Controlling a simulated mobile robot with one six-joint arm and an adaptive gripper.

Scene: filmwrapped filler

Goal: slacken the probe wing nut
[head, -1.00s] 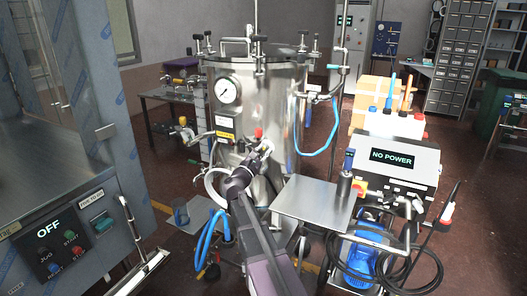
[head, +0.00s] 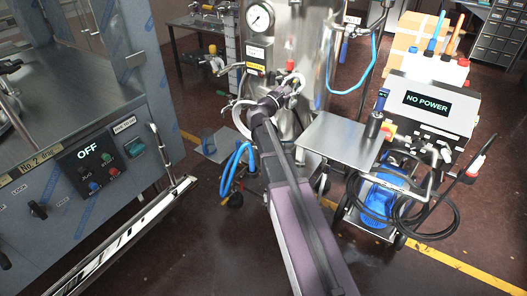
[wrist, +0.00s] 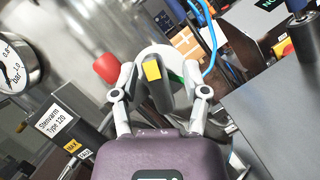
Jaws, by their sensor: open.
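My gripper (wrist: 162,88) is open, with one finger on each side of a dark grey upright piece with a yellow patch (wrist: 153,72). This piece may be the probe wing nut, but I cannot be sure; contact with the fingers cannot be told. A white round part (wrist: 160,52) lies behind it. A red cap (wrist: 106,68) is just left of the left finger. In the head view, my gripper (head: 288,88) is at the front of the steel tank (head: 291,32), below a small red cap (head: 290,65); the arm hides much of the spot.
A pressure gauge (head: 260,17) is on the tank's upper left; it also shows in the wrist view (wrist: 14,66). A steel shelf (head: 340,138) juts out right of my arm. Blue hoses (head: 236,165) hang to the left. A cart with a NO POWER display (head: 427,101) stands right.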

